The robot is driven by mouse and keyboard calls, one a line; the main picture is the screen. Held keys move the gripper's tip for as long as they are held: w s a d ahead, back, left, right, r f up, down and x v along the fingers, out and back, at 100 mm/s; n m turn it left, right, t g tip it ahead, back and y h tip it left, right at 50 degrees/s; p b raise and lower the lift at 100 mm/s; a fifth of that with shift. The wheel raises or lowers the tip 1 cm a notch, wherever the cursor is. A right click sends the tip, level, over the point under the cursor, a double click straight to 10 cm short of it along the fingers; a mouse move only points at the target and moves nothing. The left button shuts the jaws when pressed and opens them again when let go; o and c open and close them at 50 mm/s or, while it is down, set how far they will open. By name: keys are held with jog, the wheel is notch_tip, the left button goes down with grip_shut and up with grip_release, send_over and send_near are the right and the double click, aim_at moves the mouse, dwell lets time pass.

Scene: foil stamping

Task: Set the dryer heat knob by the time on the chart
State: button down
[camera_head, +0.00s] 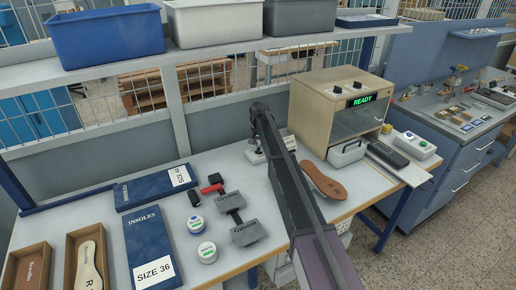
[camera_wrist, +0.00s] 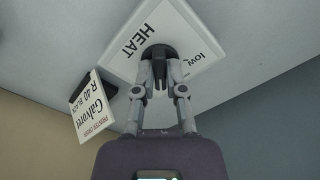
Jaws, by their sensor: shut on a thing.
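In the wrist view my gripper (camera_wrist: 159,72) is shut on a dark round knob (camera_wrist: 158,50). The knob sits on a white dial plate (camera_wrist: 127,62) marked "HEAT", with "low" readable on one side. The fingers and knob hide the rest of the scale, and I cannot make out the pointer setting. I cannot identify a time chart in either view.
A beige cabinet (camera_head: 313,105) with a green "READY" display stands right of my arm. A brown insole (camera_head: 322,180) lies before it. Bins stand on the shelf above.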

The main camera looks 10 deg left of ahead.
jog(key=shift+s+m, duration=0.1)
jog(key=shift+m, duration=0.2)
jog(key=c, duration=0.7)
grip_release()
jog(key=shift+r, duration=0.1)
